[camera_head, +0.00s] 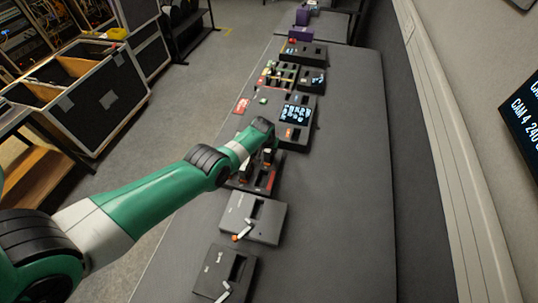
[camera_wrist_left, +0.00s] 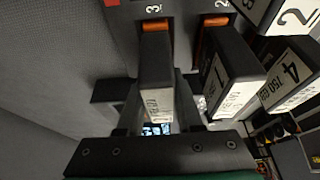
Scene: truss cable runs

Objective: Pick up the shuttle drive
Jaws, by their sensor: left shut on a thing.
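My left gripper (camera_wrist_left: 155,115) is shut on a black drive block (camera_wrist_left: 155,65) with a white label on its end. The block sits between the fingers, in front of an orange strip beside the numeral 3. I cannot tell whether it is clear of its slot. Another black drive marked 1 (camera_wrist_left: 230,80) stands just right of the gripper, by a second orange strip. In the head view my left gripper (camera_head: 262,150) is over a dark dock with a red edge (camera_head: 268,182), partly hidden by my arm. My right gripper is not in view.
Blocks marked 4 (camera_wrist_left: 285,75) and 2 (camera_wrist_left: 290,15) stand close on the right in the wrist view. Grey boxes with levers (camera_head: 265,218) (camera_head: 215,268) lie nearer on the table. A screen unit (camera_head: 297,112) stands beyond. The table's right side (camera_head: 350,180) is clear.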

